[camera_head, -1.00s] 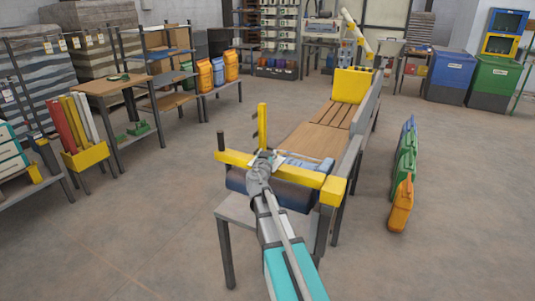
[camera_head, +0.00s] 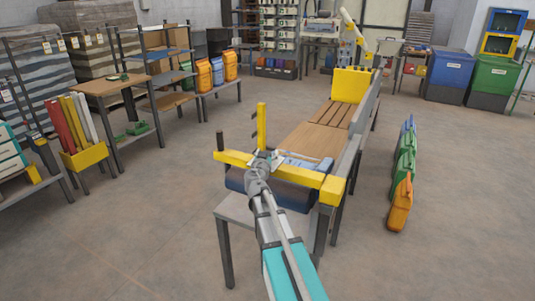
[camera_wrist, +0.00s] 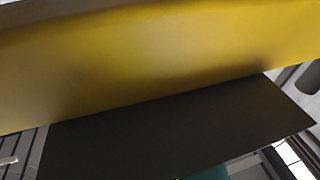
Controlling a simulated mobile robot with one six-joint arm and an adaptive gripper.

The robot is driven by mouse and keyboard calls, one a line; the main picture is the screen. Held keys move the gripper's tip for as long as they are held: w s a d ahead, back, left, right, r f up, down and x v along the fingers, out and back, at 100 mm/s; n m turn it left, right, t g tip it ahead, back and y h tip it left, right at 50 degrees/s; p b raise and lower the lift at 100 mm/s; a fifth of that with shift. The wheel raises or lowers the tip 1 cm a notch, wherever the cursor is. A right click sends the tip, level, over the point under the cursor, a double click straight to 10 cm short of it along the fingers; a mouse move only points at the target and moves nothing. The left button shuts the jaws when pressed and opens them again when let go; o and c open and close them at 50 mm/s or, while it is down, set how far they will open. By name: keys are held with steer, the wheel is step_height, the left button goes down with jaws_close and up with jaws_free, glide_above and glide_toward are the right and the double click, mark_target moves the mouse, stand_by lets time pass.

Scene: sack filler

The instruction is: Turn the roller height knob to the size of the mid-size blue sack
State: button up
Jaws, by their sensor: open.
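My gripper (camera_head: 266,157) is open at the yellow crossbar (camera_head: 236,160) of the roller stand, partly hiding the bar's middle. A dark blue roller (camera_head: 290,196) lies under the bar. A yellow upright post (camera_head: 262,125) with dark marks on its left side stands behind my gripper. The roller height knob cannot be made out; my gripper may hide it. A pale blue, flat item (camera_head: 308,164), perhaps a sack, lies behind the bar. In the wrist view, a yellow surface (camera_wrist: 150,65) fills the upper part, close up, above a dark panel (camera_wrist: 170,130). No fingertips show there.
A wooden-topped bench (camera_head: 315,141) runs back to a yellow block (camera_head: 350,85). A grey side rail (camera_head: 345,165) borders it on the right. Orange (camera_head: 401,205), green and blue containers stand on the floor to the right. The floor in front is clear.

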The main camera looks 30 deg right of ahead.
steer(key=v, duration=1.2)
steer(key=shift+s+f, duration=0.1)
stand_by(0.4)
steer(key=s+a+f+n+g+y, duration=0.1)
steer(key=s+a+f+g+y, duration=0.25)
steer(key=s+f+g, duration=0.75)
steer(key=s+a+f+n+g+y, duration=0.2)
steer(key=s+a+f+n+y, duration=0.15)
steer(key=a, duration=0.35)
steer(key=s+a+f+n+g+y, duration=0.2)
steer(key=s+a+f+n+y, duration=0.15)
steer(key=a, duration=0.25)
step_height(320, 180, up, 15)
steer(key=p, duration=1.5)
steer(key=shift+w+m+t+p, duration=0.2)
steer(key=shift+m+t+p, duration=0.1)
